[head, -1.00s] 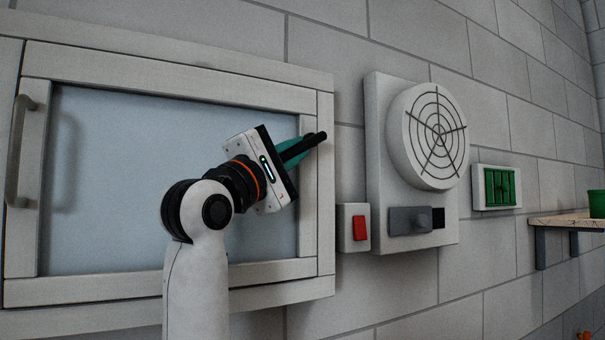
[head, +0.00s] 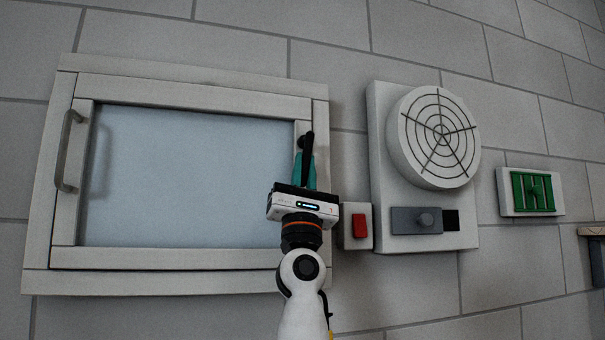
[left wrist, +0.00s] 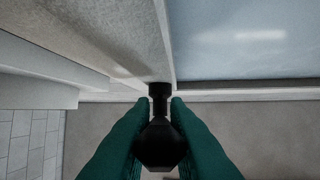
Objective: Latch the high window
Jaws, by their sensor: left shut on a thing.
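The high window (head: 190,175) is a pale pane in a white wooden sash, set in a white outer frame on the wall. The sash looks flush with the outer frame. A black latch handle (head: 308,146) sits on the right side of the sash and stands about upright in the head view. My left gripper (head: 305,165) comes up from below with its teal fingers shut on the latch handle. In the left wrist view the black handle (left wrist: 159,147) lies between both fingers. The fingers partly hide the handle in the head view. My right gripper is out of view.
A grey pull handle (head: 68,150) is at the window's left. Right of the window are a small box with a red switch (head: 359,225), a round vent (head: 436,135) with a grey slider (head: 416,220), and a green grille (head: 532,191). A shelf edge (head: 597,232) shows at far right.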

